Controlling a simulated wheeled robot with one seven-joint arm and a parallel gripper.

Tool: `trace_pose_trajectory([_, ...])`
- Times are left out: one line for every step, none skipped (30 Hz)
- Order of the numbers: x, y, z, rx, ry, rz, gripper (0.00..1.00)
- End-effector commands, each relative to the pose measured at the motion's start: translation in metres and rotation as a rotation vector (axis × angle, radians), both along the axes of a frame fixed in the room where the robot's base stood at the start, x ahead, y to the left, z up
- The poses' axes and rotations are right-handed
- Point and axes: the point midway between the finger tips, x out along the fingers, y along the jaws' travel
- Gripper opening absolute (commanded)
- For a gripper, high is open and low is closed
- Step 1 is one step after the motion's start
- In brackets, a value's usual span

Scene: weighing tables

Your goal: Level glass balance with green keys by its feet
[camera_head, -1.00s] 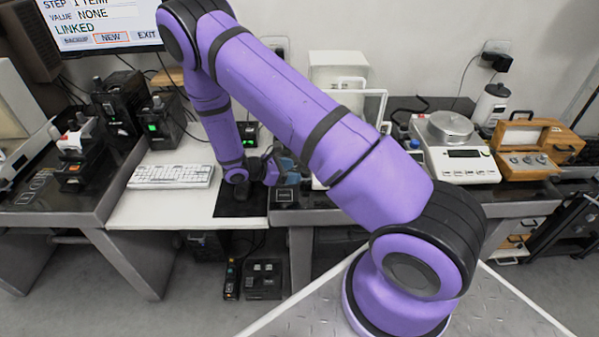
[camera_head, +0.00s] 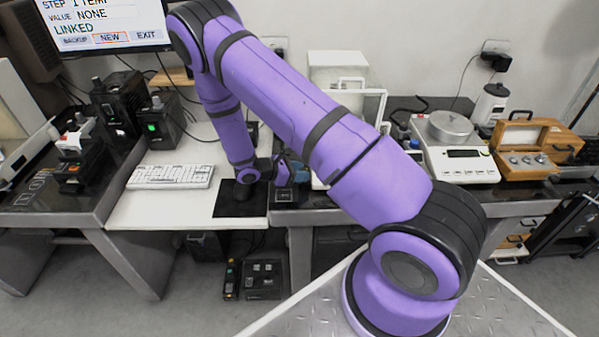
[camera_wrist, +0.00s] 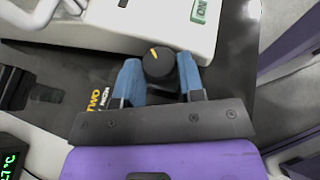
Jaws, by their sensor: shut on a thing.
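My gripper (camera_wrist: 158,78) has its two blue fingers on either side of a round black foot knob (camera_wrist: 157,66) with a yellow mark and is shut on it.
Yellow lettering (camera_wrist: 98,98) marks the dark tabletop beside the knob. A green-digit display (camera_wrist: 10,165) is at the wrist view's lower left. A white scale (camera_head: 458,163) and wooden weight box (camera_head: 527,160) stand right; a keyboard (camera_head: 170,176) lies left.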

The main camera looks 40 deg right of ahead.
Motion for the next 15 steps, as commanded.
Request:
trace_pose_trajectory([0.0008, -0.0004, 0.0002, -0.002, -0.002, -0.013, 0.12])
trace_pose_trajectory([0.0010, -0.0007, 0.0003, -0.002, -0.002, -0.025, 0.12])
trace_pose_trajectory([0.0018, -0.0010, 0.0002, -0.002, -0.003, -0.046, 0.12])
trace_pose_trajectory([0.0026, -0.0012, 0.0001, -0.001, -0.004, -0.066, 0.12])
trace_pose_trajectory([0.0029, -0.0013, 0.0001, -0.001, -0.004, -0.089, 0.12])
trace_pose_trajectory([0.0037, -0.0017, 0.0002, -0.001, -0.005, -0.124, 0.12])
trace_pose_trajectory([0.0043, -0.0020, 0.0001, 0.000, -0.005, -0.153, 0.12])
trace_pose_trajectory([0.0046, -0.0025, 0.0002, -0.001, -0.005, -0.182, 0.12])
trace_pose_trajectory([0.0055, -0.0026, 0.0001, 0.000, -0.005, -0.218, 0.12])
trace_pose_trajectory([0.0058, -0.0028, 0.0002, -0.001, -0.004, -0.246, 0.12])
trace_pose_trajectory([0.0065, -0.0031, 0.0002, -0.001, -0.004, -0.272, 0.12])
trace_pose_trajectory([0.0067, -0.0037, 0.0000, 0.000, -0.004, -0.306, 0.12])
trace_pose_trajectory([0.0069, -0.0037, 0.0000, -0.001, -0.003, -0.329, 0.12])
trace_pose_trajectory([0.0074, -0.0037, 0.0000, 0.000, -0.003, -0.349, 0.12])
trace_pose_trajectory([0.0075, -0.0038, 0.0000, -0.001, -0.002, -0.372, 0.12])
